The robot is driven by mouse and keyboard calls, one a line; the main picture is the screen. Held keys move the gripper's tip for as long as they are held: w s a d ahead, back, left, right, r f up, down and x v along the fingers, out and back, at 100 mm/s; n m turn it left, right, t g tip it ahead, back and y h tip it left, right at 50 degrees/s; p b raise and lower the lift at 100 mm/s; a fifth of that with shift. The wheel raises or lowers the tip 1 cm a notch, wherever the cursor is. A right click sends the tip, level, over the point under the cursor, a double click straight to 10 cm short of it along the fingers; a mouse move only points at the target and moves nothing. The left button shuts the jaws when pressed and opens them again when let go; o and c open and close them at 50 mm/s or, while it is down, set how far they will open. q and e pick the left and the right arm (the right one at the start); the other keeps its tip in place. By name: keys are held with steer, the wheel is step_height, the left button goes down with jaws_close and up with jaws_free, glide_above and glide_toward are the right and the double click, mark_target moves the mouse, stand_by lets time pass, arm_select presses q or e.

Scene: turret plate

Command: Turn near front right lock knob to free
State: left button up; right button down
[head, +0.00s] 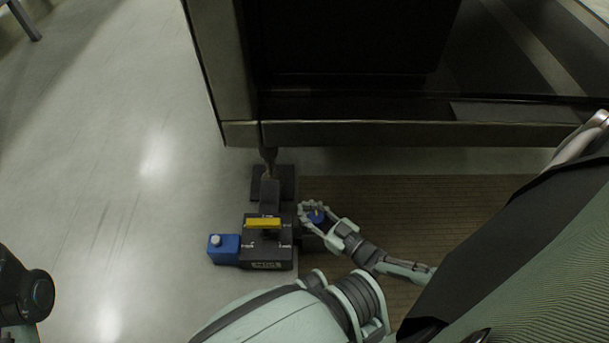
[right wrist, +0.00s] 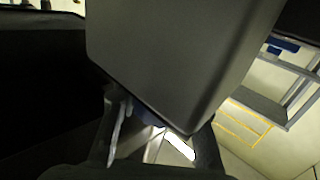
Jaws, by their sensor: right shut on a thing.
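A dark grey lock unit (head: 266,247) stands on the floor under the corner of the big dark cabinet, with a yellow bar (head: 263,222) across its top and small white markings. A blue knob (head: 316,215) is on its right side, mostly covered by my right gripper (head: 312,209). The right gripper is shut on this knob, reaching in from the right. In the right wrist view, the gripper's fingers (right wrist: 160,145) sit below a large dark grey block, with a bit of blue between them. The knob's turn position cannot be told. My left gripper is not in view.
A blue box (head: 224,249) with a white button is on the unit's left side. The cabinet's lower edge (head: 400,134) hangs just beyond and above. A brown ribbed mat (head: 430,200) lies to the right.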

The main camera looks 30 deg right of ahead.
steer(key=shift+d+m+t+h, duration=0.2)
steer(key=shift+m+h, duration=0.35)
steer(key=shift+h, duration=0.3)
steer(key=shift+d+m+t+h, duration=0.1)
steer(key=shift+d+m+h, duration=0.1)
steer(key=shift+m+h, duration=0.5)
steer(key=c, duration=1)
jaws_free()
steer(key=shift+r, duration=0.15)
step_height(320, 180, up, 10)
steer(key=shift+f, duration=0.1)
